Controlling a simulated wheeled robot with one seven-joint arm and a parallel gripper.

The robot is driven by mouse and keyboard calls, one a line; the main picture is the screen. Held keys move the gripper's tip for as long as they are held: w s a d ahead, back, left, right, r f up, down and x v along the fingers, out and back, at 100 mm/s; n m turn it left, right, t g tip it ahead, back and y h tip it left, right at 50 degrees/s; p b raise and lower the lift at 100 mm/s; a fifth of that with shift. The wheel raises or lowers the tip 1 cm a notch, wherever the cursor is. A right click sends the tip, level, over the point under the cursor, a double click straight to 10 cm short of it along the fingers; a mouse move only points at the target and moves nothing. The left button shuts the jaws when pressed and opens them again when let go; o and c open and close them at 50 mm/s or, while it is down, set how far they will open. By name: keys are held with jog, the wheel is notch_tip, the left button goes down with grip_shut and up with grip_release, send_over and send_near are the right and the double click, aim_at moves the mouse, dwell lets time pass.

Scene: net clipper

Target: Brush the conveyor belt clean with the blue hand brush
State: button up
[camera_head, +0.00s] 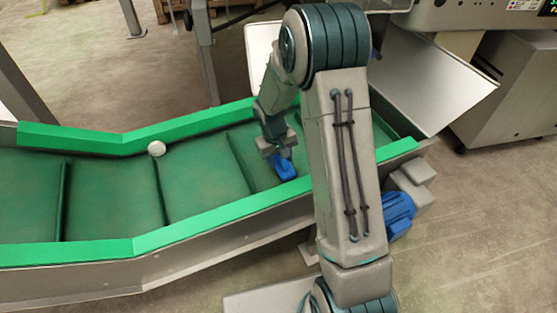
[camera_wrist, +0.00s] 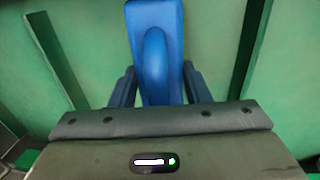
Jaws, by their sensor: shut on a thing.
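The conveyor belt (camera_head: 195,180) is green, with raised cross cleats and bright green side walls. The blue hand brush (camera_head: 284,168) is over its right part, below my gripper (camera_head: 278,148). In the wrist view the brush (camera_wrist: 155,55) stands out from between the two fingers of my gripper (camera_wrist: 153,88), which is shut on it. Green belt (camera_wrist: 95,50) with a dark cleat on each side shows behind the brush. The brush's bristles are hidden, and I cannot tell whether it touches the belt.
A blue motor (camera_head: 398,212) sticks out at the near right side. A metal chute (camera_head: 435,80) stands at the belt's right end, with a machine (camera_head: 510,80) behind it. Metal posts (camera_head: 203,50) rise behind the belt.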

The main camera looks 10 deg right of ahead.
jog(key=shift+r+p, duration=2.05)
jog(key=shift+r, duration=1.35)
